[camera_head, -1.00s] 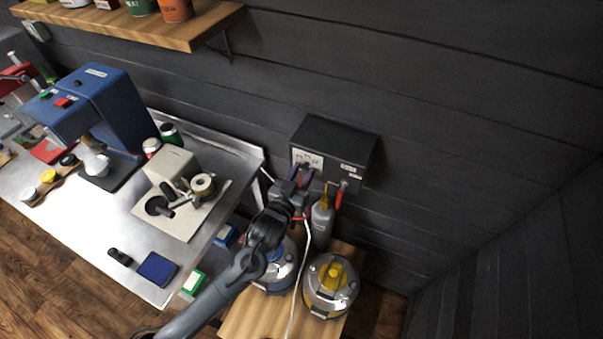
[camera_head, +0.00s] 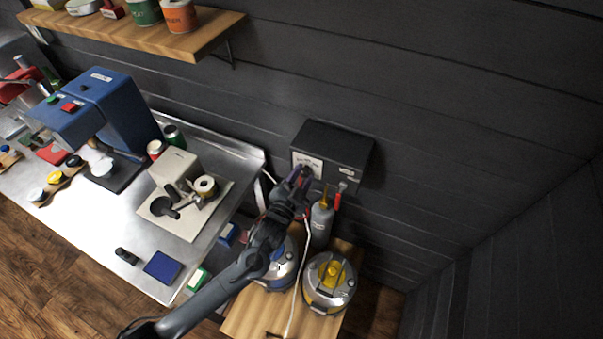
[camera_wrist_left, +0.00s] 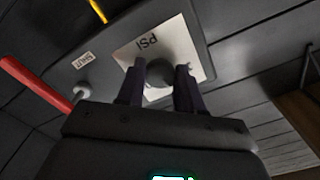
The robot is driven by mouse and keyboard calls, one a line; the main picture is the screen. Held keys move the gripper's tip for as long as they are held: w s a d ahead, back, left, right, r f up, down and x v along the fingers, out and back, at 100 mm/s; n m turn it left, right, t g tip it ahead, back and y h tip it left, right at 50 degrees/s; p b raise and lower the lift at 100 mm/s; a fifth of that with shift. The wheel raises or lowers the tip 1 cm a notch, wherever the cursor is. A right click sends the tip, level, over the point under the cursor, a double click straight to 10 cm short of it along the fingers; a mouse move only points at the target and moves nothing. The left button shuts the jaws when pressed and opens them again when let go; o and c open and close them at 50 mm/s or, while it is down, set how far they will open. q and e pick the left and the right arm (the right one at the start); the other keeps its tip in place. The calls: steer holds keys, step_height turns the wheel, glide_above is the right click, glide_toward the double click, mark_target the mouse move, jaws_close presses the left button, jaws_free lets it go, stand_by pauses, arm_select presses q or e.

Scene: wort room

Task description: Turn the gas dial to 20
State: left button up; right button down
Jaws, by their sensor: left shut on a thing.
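The gas box (camera_head: 345,150) is a dark box on the back wall with a white dial plate (camera_head: 306,161) on its front left. My left gripper (camera_head: 303,176) is at that plate and covers most of it in the head view. In the left wrist view my left gripper (camera_wrist_left: 160,85) has its two fingers around a dark round dial (camera_wrist_left: 160,71), shut on it. The plate (camera_wrist_left: 140,46) shows the letters PSI. The dial's pointer and the number it stands at cannot be read. My right gripper is not in view.
A red-handled valve (camera_head: 338,198) hangs at the box's right, with a grey bottle (camera_head: 321,222) below. Two lidded metal vessels, one yellow-topped (camera_head: 331,280), stand on a wooden stand (camera_head: 248,316). A steel bench (camera_head: 107,215) with machines is at left.

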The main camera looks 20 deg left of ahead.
arm_select(q)
steer(key=m+p, duration=0.2)
steer(key=m, duration=0.4)
steer(key=shift+r+m+p, duration=0.1)
steer(key=shift+m+p, duration=0.2)
steer(key=shift+p, duration=0.05)
steer(key=m+p, duration=0.2)
steer(key=m, duration=0.3)
steer(key=shift+m, duration=0.3)
steer(key=o, duration=1)
steer(key=shift+o, duration=0.2)
steer(key=shift+s, duration=0.1)
steer(key=s+b, duration=0.1)
steer(key=s, duration=0.9)
steer(key=shift+s+a+b, duration=0.3)
steer(key=shift+a+b, duration=0.05)
steer(key=shift+b, duration=0.05)
